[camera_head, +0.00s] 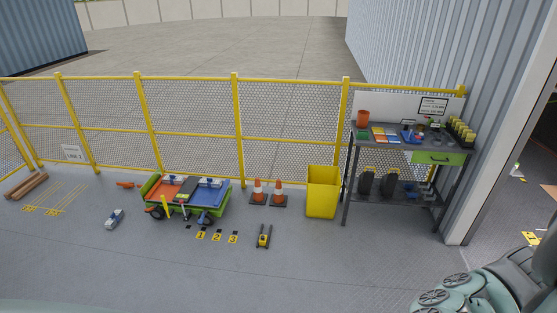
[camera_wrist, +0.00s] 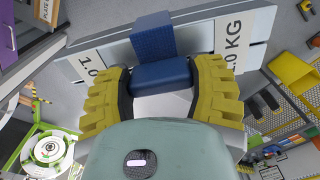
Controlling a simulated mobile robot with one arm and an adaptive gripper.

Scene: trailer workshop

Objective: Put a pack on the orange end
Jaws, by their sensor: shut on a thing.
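My gripper (camera_wrist: 160,78), with yellow ribbed fingers, is shut on the blue handle of a pale grey pack (camera_wrist: 195,40) in the wrist view. White labels on the pack read "1.0" and "KG"; my fingers cover part of it. In the head view, a green-framed cart (camera_head: 165,208) stands by the fence. Its orange end (camera_head: 160,192) is at the left and its blue end (camera_head: 215,193) at the right. Small pale packs lie on the cart, one at the blue end (camera_head: 210,182). Another pack (camera_head: 115,218) lies on the floor left of the cart. My gripper is outside the head view.
Two traffic cones (camera_head: 277,192), a yellow bin (camera_head: 322,193) and a laden workbench (camera_head: 400,142) stand right of the cart. A yellow-black tool (camera_head: 263,236) and number markers (camera_head: 217,237) lie in front. The front floor is largely clear. A yellow fence (camera_head: 190,133) closes the back.

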